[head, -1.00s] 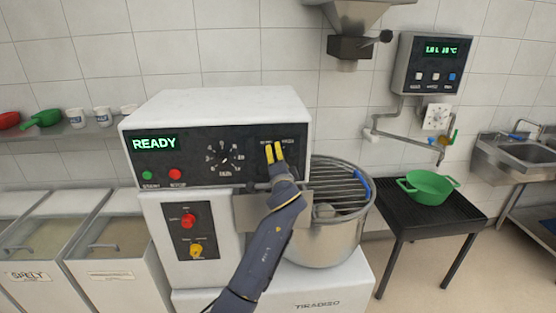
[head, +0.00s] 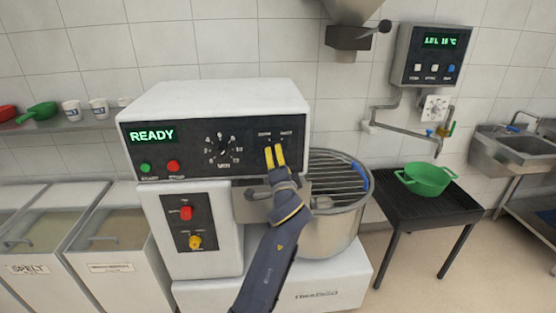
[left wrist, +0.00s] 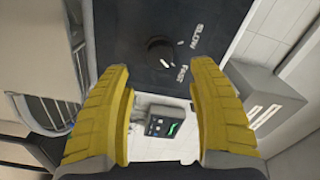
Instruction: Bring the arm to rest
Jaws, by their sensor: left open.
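An arm comes up from the bottom middle in the head view. Its left gripper (head: 274,157) has yellow fingers that are apart and empty. They point up in front of the right part of the mixer's dark control panel (head: 195,148). In the left wrist view the two yellow fingers (left wrist: 160,100) frame a round dark knob (left wrist: 160,50) beside the words SLOW and FAST. The knob lies beyond the fingertips, and nothing is between them. The mixer (head: 215,98) shows READY in green. My right gripper is not in view.
A steel bowl (head: 325,236) with a wire guard stands right of the arm. A dark table (head: 432,208) with a green colander (head: 427,180) is further right. Flour bins (head: 108,270) stand at left. A hopper spout (head: 350,38) hangs above.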

